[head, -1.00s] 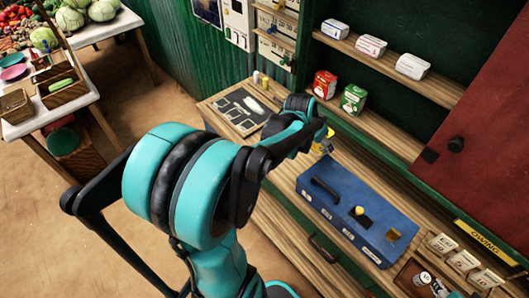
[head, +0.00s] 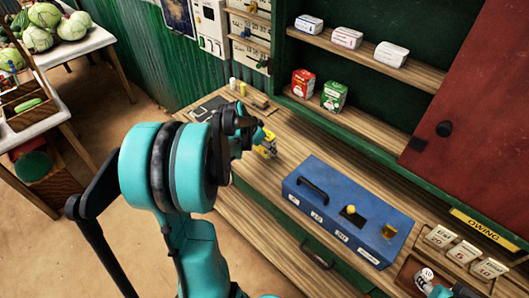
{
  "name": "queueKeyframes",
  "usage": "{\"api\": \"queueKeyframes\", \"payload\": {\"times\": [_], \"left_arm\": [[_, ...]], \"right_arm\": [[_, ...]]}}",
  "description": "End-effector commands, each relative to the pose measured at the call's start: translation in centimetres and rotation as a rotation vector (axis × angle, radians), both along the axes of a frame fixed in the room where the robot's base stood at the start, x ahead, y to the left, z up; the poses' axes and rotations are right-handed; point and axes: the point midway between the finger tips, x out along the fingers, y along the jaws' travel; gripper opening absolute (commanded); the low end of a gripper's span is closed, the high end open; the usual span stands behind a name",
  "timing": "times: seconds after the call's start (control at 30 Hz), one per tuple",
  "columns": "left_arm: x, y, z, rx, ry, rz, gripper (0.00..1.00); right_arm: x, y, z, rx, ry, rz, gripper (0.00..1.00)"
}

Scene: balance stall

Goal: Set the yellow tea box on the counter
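The yellow tea box (head: 268,149) is at my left gripper (head: 264,140), over the back part of the wooden counter (head: 290,146), left of the blue box. The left gripper seems closed on the tea box; its fingers are small and partly hidden by my arm. I cannot tell whether the box touches the counter. A teal and dark part of my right arm or gripper (head: 441,291) shows at the bottom right edge; its fingers cannot be made out.
A blue box with a handle (head: 335,215) stands on the counter. Red (head: 303,83) and green (head: 334,96) boxes stand on the lower shelf, white boxes (head: 347,37) above. A dark board (head: 207,108) lies at the counter's left end. The counter between board and blue box is mostly clear.

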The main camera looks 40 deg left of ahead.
Motion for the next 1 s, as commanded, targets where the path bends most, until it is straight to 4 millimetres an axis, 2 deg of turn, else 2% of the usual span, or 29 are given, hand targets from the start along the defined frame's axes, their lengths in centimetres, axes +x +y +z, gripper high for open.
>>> {"api": "queueKeyframes", "payload": {"times": [0.03,0.13,0.53,0.57,0.6,0.63,1.0], "left_arm": [[0.0,0.0,-1.3,0.000,0.000,0.000,0.32],[0.0,0.0,-2.6,0.000,0.000,0.000,0.32],[0.0,0.0,-3.0,0.000,0.000,0.000,0.32],[0.0,0.0,-2.9,0.000,0.000,0.000,0.69],[0.0,0.0,-2.9,0.000,0.000,0.000,0.80],[0.0,0.0,-2.9,0.000,0.000,0.000,0.82],[0.0,0.0,-2.4,0.000,0.000,0.000,0.82]], "right_arm": [[0.0,0.0,-0.9,0.000,0.000,0.000,0.40],[0.0,0.0,-1.6,0.000,0.000,0.000,0.40],[0.0,0.0,-1.8,0.000,0.000,0.000,0.40],[0.0,0.0,-1.7,0.000,0.000,0.000,0.40],[0.0,0.0,-1.7,0.000,0.000,0.000,0.40],[0.0,0.0,-1.6,0.000,0.000,0.000,0.40],[0.0,0.0,-1.2,0.000,0.000,0.000,0.40]]}}
